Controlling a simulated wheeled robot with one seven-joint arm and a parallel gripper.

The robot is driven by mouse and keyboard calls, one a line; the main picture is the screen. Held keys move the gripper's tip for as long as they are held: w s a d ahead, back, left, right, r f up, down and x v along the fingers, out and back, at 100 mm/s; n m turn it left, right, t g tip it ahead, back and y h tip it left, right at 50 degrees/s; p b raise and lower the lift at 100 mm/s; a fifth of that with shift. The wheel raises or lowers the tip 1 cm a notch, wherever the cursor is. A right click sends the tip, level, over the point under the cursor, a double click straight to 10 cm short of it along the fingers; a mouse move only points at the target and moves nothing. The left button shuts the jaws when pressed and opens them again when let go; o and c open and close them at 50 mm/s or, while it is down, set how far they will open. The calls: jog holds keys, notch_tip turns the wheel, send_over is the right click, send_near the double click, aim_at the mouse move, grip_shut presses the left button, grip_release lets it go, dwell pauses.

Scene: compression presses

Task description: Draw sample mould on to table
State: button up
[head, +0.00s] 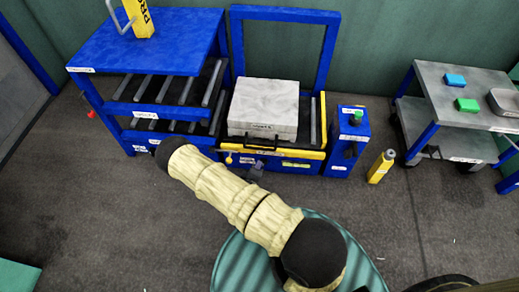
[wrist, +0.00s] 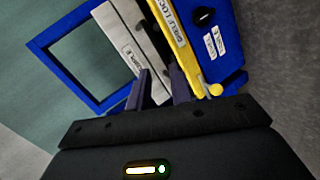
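The sample mould (head: 264,103) is a pale grey block with a label on its front edge. It sits inside the blue press frame (head: 285,14), on a bed with a yellow front rail (head: 300,153). A dark handle (head: 262,144) shows at its front. My gripper (head: 256,171) is just in front of the rail, with the arm reaching in from the lower right. In the wrist view my gripper (wrist: 159,72) has its two dark fingers apart with a gap between them. The fingertips lie near the mould's labelled front (wrist: 130,52). I cannot tell whether they touch it.
A blue table (head: 150,45) with roller shelves below stands left of the press, with a yellow item (head: 139,18) on top. A blue control box (head: 347,140) and a yellow bottle (head: 381,167) stand to the right. A grey cart (head: 430,85) is farther right. Front floor is clear.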

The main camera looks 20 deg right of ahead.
jog(key=w+a+r+m+g+y+p, duration=0.1)
jog(key=a+r+m+g+y, duration=0.25)
jog(key=r, duration=0.65)
jog(key=w+a+r+m+g+y, duration=0.1)
jog(key=a+r+m+g+y, duration=0.2)
jog(key=r, duration=0.8)
jog(key=s+r+m+g+y, duration=0.1)
jog(key=s+r, duration=1.4)
jog(key=r, duration=0.3)
jog(key=shift+p, duration=0.35)
jog(key=shift+d+r+g+y, duration=0.1)
jog(key=shift+d+g+y, duration=0.05)
jog(key=shift+g+y, duration=0.1)
